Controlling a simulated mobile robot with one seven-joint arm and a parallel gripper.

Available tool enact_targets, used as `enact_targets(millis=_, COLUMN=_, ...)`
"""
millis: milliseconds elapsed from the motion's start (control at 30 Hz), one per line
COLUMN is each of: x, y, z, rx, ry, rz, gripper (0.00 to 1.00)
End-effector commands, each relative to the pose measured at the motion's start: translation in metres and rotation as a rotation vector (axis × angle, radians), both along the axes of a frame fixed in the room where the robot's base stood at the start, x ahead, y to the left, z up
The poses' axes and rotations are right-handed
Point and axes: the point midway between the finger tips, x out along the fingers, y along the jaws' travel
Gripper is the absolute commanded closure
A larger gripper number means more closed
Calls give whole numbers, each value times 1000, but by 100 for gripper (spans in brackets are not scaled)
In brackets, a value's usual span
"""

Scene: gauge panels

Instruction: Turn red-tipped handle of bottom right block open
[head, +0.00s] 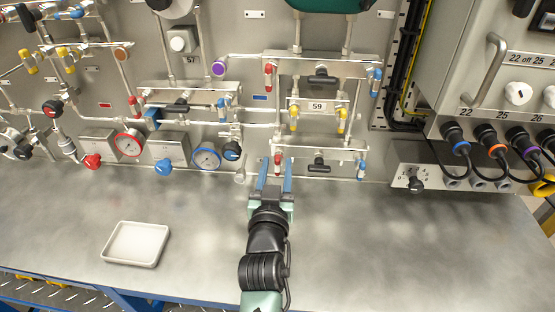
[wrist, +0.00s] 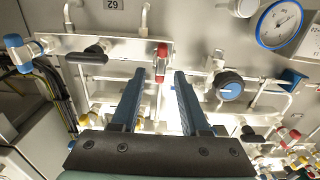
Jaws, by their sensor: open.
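The bottom right block (head: 330,152) is a metal manifold low on the panel. It shows upside down in the wrist view (wrist: 120,48). Its red-tipped handle (head: 278,160) hangs at the left end, and appears right of the black handle in the wrist view (wrist: 162,52). A black handle (head: 319,166) is in the middle and a blue-tipped handle (head: 361,170) at the right end. My gripper (head: 275,164) is open and empty, its blue fingers pointing at the panel. In the wrist view the red-tipped handle lies in line with the finger gap (wrist: 160,74); contact cannot be told.
The block marked 59 (head: 316,107) with yellow-tipped handles is above. A blue-ringed gauge (head: 206,156) and a black-and-blue knob (head: 232,150) are at left. A white tray (head: 135,243) lies on the bench. A socket box (head: 400,172) stands right. The bench (head: 400,250) is mostly clear.

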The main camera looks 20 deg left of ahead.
Motion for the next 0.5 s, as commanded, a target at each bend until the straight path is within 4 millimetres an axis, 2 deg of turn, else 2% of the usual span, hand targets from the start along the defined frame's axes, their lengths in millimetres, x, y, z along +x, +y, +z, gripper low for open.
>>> enact_targets(millis=200, x=19, y=6, z=0, rx=-1, ry=1, rz=1, gripper=55)
enact_targets(millis=500, x=22, y=6, z=0, rx=1, ry=0, rz=0, gripper=55)
